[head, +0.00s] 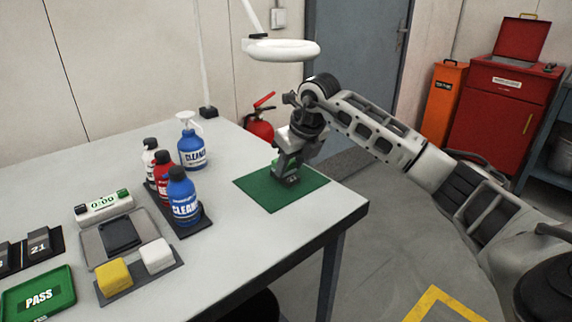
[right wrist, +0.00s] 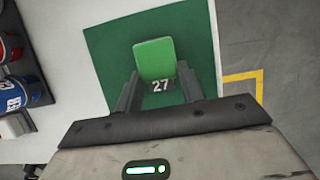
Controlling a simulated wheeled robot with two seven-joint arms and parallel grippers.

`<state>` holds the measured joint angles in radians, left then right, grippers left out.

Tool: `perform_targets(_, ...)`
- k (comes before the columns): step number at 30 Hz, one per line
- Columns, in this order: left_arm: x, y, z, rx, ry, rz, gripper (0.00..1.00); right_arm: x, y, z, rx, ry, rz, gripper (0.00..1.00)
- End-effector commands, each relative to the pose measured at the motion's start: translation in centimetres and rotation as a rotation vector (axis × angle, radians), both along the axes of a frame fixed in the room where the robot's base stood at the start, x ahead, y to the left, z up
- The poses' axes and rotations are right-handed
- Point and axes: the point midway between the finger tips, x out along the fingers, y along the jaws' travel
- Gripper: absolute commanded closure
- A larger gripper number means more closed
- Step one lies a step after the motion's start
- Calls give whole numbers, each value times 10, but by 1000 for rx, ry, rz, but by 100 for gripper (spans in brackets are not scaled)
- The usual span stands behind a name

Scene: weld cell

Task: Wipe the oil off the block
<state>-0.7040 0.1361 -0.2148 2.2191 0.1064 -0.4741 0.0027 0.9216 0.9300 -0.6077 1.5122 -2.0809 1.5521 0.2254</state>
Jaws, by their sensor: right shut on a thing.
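A dark block marked 27 (head: 291,179) is at the green mat (head: 258,192) near the table's right end. My right gripper (head: 286,166) points down and is shut on it. In the right wrist view, a bright green face (right wrist: 155,58) shows between the fingers (right wrist: 160,92), with the 27 below it. I cannot tell whether the block rests on the mat or is just above it. No oil can be made out on it. A yellow sponge-like block (head: 114,276) and a white one (head: 157,255) sit on a dark tray. My left gripper is not in view.
Blue cleaner bottles (head: 183,197), a red bottle (head: 163,172) and a spray bottle (head: 191,146) stand left of the mat. A scale-like tray (head: 140,237), a timer (head: 103,205) and a green PASS tray (head: 40,296) are further left. A lamp (head: 283,49) hangs above.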

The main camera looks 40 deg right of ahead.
Motion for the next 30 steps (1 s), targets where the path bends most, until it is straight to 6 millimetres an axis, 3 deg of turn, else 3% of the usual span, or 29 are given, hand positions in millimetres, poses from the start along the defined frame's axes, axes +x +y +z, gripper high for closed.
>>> perform_targets(6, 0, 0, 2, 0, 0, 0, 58, 1, -20, 1, -3, 4, -6, 79)
perform_targets(12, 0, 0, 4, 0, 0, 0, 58, 1, -25, -1, -3, 4, -3, 79)
perform_targets(30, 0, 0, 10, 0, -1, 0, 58, -1, 8, -2, -1, 4, 3, 79)
